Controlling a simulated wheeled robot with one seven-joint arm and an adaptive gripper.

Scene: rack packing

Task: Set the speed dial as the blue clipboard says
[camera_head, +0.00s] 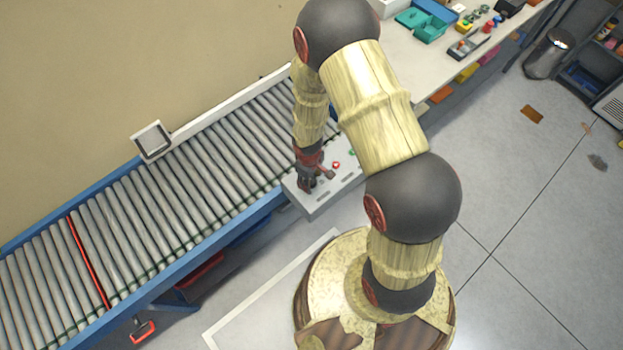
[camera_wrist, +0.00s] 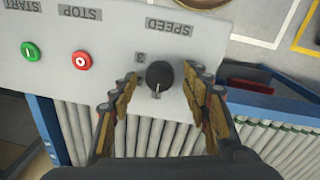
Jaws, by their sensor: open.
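The black speed dial (camera_wrist: 159,75) sits on a light grey control panel (camera_wrist: 108,45) under an upside-down SPEED label. A pale mark on the dial points toward the bottom of the wrist view, and a character like a 3 is printed at its upper left. My gripper (camera_wrist: 160,82) is open, with one finger on each side of the dial; contact cannot be told. In the head view my gripper (camera_head: 312,170) is over the panel (camera_head: 328,197), and the dial is hidden or too small to tell. I cannot make out a blue clipboard.
A green START button (camera_wrist: 31,51) and red STOP button (camera_wrist: 81,61) are left of the dial. The roller conveyor (camera_head: 175,190) runs beside the panel. A table (camera_head: 410,60) with trays and small items stands at the top. Floor (camera_head: 520,200) at right is mostly clear.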

